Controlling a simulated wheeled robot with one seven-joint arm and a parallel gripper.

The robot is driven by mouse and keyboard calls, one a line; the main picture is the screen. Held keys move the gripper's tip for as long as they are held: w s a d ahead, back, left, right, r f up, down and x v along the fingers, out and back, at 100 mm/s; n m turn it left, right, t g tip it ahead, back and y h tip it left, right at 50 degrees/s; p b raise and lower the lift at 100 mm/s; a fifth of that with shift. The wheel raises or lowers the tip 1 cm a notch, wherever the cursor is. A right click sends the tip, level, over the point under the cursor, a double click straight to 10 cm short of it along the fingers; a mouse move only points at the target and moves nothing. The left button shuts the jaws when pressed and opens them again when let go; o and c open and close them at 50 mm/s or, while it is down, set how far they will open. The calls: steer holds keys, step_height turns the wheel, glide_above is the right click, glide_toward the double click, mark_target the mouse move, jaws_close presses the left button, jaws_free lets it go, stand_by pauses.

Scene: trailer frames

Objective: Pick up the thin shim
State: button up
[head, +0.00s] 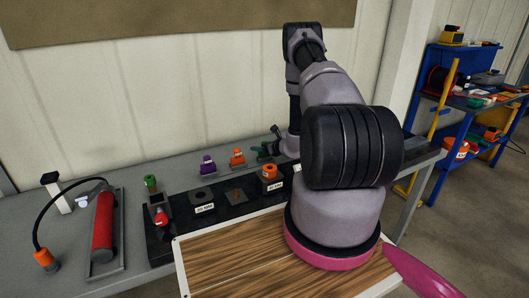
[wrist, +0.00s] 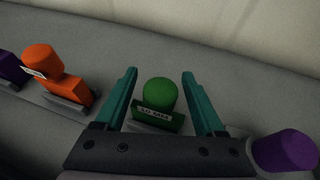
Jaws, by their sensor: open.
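A green knobbed piece (wrist: 160,95) with a white label that seems to read "10 MM" stands on the grey bench in the wrist view. It is between the two teal fingers of my gripper (wrist: 160,85), which are open, with a gap on each side. In the head view my gripper (head: 272,143) is at the back of the bench beside the green piece (head: 262,151), partly hidden by my arm. I cannot tell for sure which piece is the thin shim.
An orange piece (wrist: 50,72) and a purple one (wrist: 8,70) stand left of the green piece; another purple piece (wrist: 286,150) is close at right. A black tray (head: 220,212) with labelled slots lies in front.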

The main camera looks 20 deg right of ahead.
jaws_close()
steer(key=shift+r, duration=0.15)
